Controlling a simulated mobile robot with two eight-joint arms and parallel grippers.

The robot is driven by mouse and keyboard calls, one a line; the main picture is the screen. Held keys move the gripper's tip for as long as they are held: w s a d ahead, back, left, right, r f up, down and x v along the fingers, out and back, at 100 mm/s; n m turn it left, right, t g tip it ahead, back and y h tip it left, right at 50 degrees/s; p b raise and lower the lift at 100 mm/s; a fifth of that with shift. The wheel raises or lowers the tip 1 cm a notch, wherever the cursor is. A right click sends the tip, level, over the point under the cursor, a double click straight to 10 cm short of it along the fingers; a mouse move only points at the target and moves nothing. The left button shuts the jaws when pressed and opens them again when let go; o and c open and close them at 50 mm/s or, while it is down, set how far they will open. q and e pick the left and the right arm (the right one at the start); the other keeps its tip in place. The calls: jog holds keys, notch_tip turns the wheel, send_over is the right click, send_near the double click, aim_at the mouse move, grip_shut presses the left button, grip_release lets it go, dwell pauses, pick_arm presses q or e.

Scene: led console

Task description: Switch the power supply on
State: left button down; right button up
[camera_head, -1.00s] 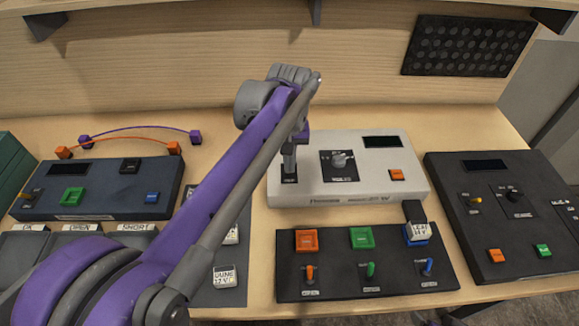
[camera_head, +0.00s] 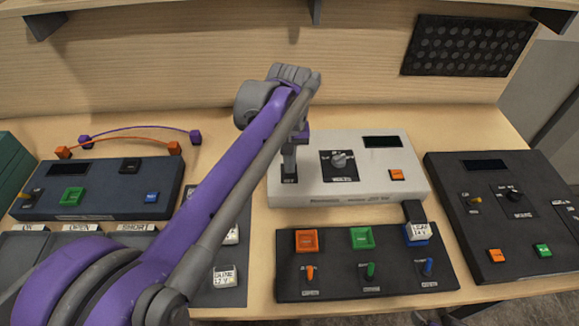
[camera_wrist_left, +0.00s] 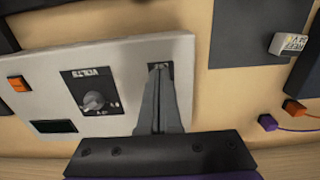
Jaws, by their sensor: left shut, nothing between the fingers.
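The light grey power supply (camera_head: 365,186) stands in the middle of the bench. It has a knob (camera_head: 339,160) on a black plate, a dark display (camera_head: 382,141) and an orange button (camera_head: 397,174). My left gripper (camera_head: 289,172) is shut and empty, pointing down at the small black switch plate at the unit's left end. In the left wrist view the closed fingers (camera_wrist_left: 160,85) reach the plate (camera_wrist_left: 158,67) and cover most of it. The switch lever is hidden, and I cannot tell whether the fingertips touch it. My right gripper is not in view.
A dark console (camera_head: 505,225) stands at right, a dark blue one (camera_head: 105,188) at left. Orange and purple leads (camera_head: 120,143) lie behind it. Bare bench (camera_head: 225,130) shows behind my arm.

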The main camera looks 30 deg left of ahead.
pick_arm(q)
jog(key=shift+f, duration=0.25)
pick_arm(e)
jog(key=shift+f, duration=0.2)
pick_arm(q)
jog(key=shift+f+b, duration=0.65)
jog(key=shift+f, duration=0.45)
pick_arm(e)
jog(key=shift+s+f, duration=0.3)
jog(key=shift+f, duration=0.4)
pick_arm(q)
jog(key=shift+f, duration=0.15)
jog(key=shift+w+a, duration=0.15)
jog(key=shift+w, duration=0.1)
jog(key=shift+w+a, duration=0.55)
jog(key=shift+w, duration=0.35)
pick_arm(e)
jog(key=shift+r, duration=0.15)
pick_arm(q)
jog(key=shift+r, duration=0.2)
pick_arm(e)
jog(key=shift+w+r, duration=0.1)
